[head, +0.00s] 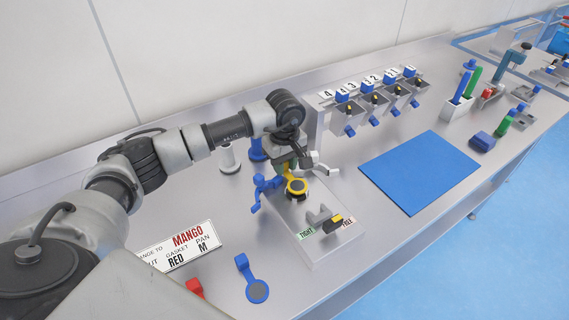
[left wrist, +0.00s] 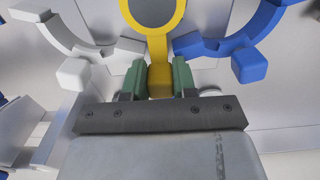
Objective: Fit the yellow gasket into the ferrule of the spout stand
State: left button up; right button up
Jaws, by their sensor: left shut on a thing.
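My left gripper (head: 289,170) is shut on the tab of the yellow gasket (head: 297,187). In the left wrist view the green fingers (left wrist: 159,72) hold the tab from both sides, and the ring of the yellow gasket (left wrist: 181,22) lies ahead of them around a grey disc. The ring is over the spout stand (head: 330,250), between its blue clamp arm (head: 262,190) and white clamp arm (head: 321,167). These clamp arms also show in the left wrist view, white (left wrist: 75,72) and blue (left wrist: 248,64). The ferrule is not clearly visible; I cannot tell whether the ring is seated. My right gripper is not in view.
A blue gasket (head: 257,290), a red piece (head: 194,287) and a MANGO sign (head: 180,248) lie left of the stand. A blue mat (head: 420,171) is clear at right; hoppers (head: 371,106) stand behind.

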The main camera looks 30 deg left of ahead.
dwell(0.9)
pick_arm(q)
jog(key=shift+f+b, duration=1)
jog(key=shift+b, duration=0.2)
jog(key=o, duration=1)
notch_tip(320, 180, up, 9)
jog(key=shift+w+r+b, duration=0.1)
jog(key=shift+r+b, duration=0.1)
jog(key=shift+b, duration=0.7)
jog(key=shift+r, duration=0.8)
jog(key=shift+f, duration=0.15)
